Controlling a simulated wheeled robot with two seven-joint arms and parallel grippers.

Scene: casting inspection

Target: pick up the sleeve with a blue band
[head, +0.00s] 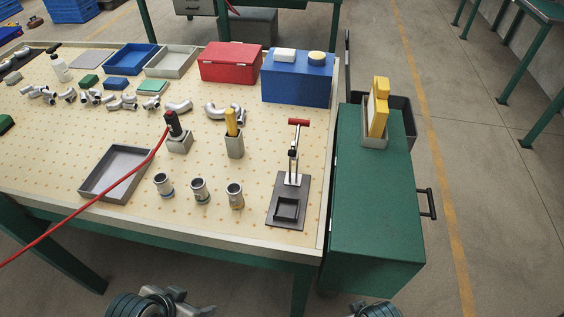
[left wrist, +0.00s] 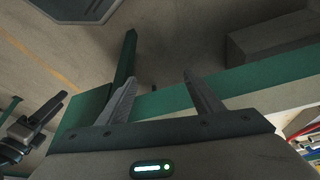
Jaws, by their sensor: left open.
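Three short metal sleeves stand upright in a row near the front of the pegboard table. The left sleeve (head: 164,186) seems to have a bluish band low down. The middle sleeve (head: 200,191) has a greenish band and the right sleeve (head: 235,196) a tan or yellow one. The bands are small and hard to tell apart. My left gripper (left wrist: 160,80) is open and empty in the left wrist view, off the table's front edge. No sleeve shows between its fingers. In the head view only parts of my arms show at the bottom edge.
A grey tray (head: 91,187) lies left of the sleeves, with a red cable across it. Holders with a dark-handled tool (head: 173,124) and a yellow-handled tool (head: 231,122) stand behind. A clamp stand (head: 288,205) is to the right. Free board surrounds the sleeves.

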